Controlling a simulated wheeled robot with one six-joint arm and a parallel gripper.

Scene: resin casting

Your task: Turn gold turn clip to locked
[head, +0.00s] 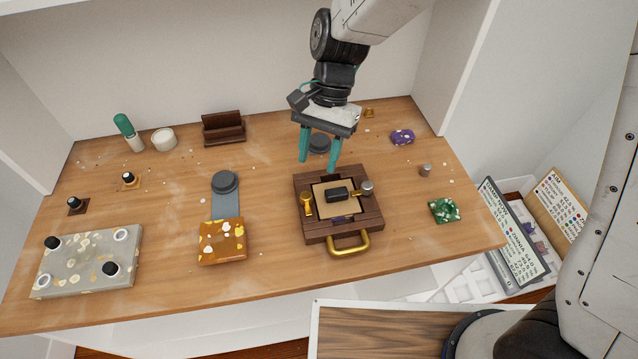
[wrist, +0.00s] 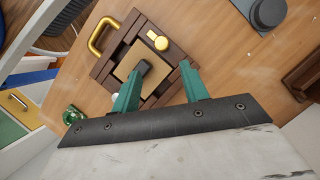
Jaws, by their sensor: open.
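The gold turn clip (head: 306,203) sits on the left side of a dark wooden frame (head: 372,226). In the wrist view the gold clip (wrist: 157,41) shows a round knob end and a short bar, on the frame's upper part. A second small gold piece (head: 357,194) with a grey knob (head: 367,187) sits on the frame's right side. A black block (head: 337,194) lies on the tan panel inside the frame. My gripper (head: 318,168) is open and empty, its teal fingers above the frame's back edge, apart from the clip. It also shows in the wrist view (wrist: 160,85).
A gold handle (head: 348,246) sticks out at the frame's front. An amber block (head: 222,242) and a grey strip with a dark knob (head: 225,182) lie to the left. A speckled slab (head: 88,262) is at far left. A green piece (head: 445,210) lies right.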

